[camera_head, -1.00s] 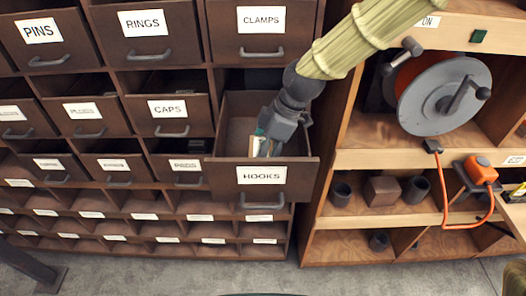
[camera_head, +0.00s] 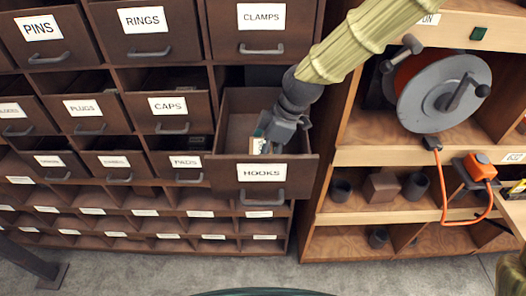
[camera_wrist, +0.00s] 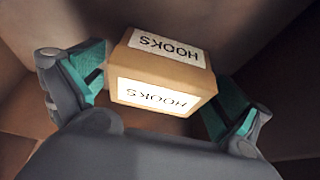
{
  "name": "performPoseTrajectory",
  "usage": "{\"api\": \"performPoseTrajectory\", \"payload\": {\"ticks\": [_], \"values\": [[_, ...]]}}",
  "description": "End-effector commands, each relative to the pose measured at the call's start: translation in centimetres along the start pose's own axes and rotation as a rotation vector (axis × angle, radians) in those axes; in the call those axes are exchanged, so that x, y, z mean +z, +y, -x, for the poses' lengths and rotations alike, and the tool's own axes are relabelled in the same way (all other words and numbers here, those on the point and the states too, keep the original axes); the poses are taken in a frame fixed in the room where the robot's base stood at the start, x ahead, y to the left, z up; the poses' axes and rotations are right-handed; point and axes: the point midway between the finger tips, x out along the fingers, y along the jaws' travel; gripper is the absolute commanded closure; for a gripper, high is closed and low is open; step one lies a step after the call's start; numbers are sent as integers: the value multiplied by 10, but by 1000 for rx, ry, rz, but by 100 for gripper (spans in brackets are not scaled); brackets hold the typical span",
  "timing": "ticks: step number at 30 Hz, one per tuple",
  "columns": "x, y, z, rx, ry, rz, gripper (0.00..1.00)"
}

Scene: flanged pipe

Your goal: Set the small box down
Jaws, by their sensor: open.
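The small box (camera_wrist: 162,73) is tan cardboard with white HOOKS labels on two faces. In the wrist view it lies between the two teal-padded fingers of my gripper (camera_wrist: 155,92), which are spread, with a gap visible on at least the right side. In the head view my gripper (camera_head: 268,143) is down inside the pulled-out HOOKS drawer (camera_head: 230,172), and only a small pale part of the box shows beside the fingers. The drawer front hides the box's underside, so I cannot tell from there how it rests.
The drawer walls surround my gripper closely. Other labelled drawers, such as CAPS (camera_head: 168,116) and CLAMPS (camera_head: 262,28), are to the left and above. At right a shelf holds a cable reel (camera_head: 440,95), dark cups and a brown block (camera_head: 381,186).

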Motion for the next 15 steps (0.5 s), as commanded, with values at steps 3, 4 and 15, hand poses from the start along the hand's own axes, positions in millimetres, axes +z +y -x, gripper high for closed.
{"api": "performPoseTrajectory", "payload": {"ticks": [3,4,15], "values": [[0,0,1,0,0,0,0],[-1,0,2,0,0,0,0],[-1,1,40,3,2,0,0]]}}
